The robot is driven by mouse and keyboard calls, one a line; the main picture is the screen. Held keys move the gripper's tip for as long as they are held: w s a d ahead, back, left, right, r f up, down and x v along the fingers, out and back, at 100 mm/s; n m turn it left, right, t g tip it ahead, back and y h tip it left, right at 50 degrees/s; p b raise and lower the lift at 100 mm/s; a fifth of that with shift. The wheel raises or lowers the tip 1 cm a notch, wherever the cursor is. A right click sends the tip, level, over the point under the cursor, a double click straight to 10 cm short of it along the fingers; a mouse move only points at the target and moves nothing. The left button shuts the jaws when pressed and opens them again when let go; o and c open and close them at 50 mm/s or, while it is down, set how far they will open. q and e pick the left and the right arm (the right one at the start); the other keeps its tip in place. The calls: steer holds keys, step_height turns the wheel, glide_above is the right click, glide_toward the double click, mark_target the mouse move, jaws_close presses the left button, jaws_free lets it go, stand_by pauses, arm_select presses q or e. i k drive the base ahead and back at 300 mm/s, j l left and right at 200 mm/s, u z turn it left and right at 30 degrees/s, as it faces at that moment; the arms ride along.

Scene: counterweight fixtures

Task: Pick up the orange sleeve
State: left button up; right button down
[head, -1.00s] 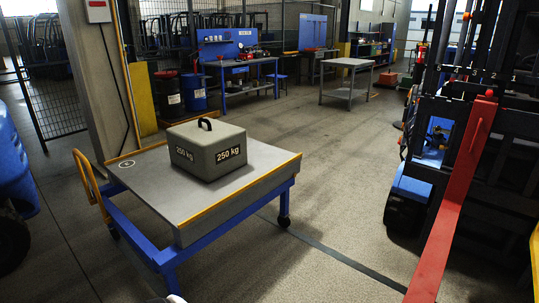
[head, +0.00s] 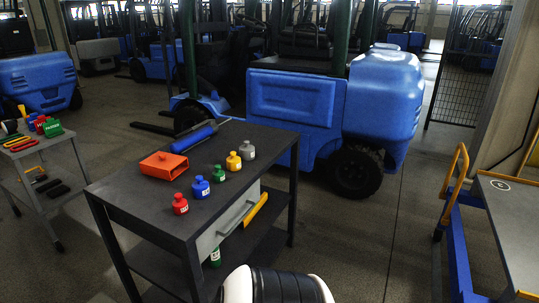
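Neither of my grippers shows. A white and black rounded part at the bottom edge seems to be one of my arm links, in front of the bench.
A forklift (head: 295,100) is close behind the bench. A trolley (head: 510,215) stands at right.

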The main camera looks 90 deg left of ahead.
mark_target(163, 165)
steer(key=u, duration=3.55)
steer(key=i+l, duration=0.15)
